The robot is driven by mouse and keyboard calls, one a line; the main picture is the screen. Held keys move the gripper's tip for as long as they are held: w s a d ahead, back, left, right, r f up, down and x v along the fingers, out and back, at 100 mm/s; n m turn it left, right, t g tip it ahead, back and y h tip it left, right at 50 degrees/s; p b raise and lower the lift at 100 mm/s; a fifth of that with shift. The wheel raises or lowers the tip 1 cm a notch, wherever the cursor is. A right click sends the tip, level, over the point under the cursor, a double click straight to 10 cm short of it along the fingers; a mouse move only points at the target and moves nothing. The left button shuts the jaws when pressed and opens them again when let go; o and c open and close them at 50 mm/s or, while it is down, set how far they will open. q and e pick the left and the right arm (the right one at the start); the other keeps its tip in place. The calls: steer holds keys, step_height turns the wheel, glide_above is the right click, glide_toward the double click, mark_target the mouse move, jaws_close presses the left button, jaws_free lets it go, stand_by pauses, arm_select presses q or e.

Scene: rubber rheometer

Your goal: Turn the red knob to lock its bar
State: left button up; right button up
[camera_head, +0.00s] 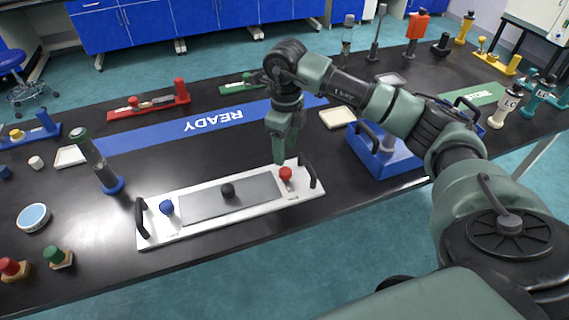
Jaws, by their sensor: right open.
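The red knob (286,173) stands at the right end of a white tray (215,217) with black handles, on the black table. A blue knob (167,207) is at the tray's left end and a black knob (228,190) is in the middle of its grey plate (200,207). My right gripper (280,155) points down just above and behind the red knob, apart from it as far as I can see. It is open and holds nothing. The red knob's bar is too small to make out. My left gripper is not in view.
A blue box (378,158) stands right of the tray, close to my right arm. A grey cylinder on a blue base (97,163) stands at the left. Red and green knobs (57,256) sit at the front left. A blue READY strip (170,134) lies behind the tray.

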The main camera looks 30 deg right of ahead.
mark_target(285, 170)
step_height(285, 170, down, 8)
steer(key=shift+r+p, duration=0.2)
steer(key=shift+p, duration=0.4)
jaws_close()
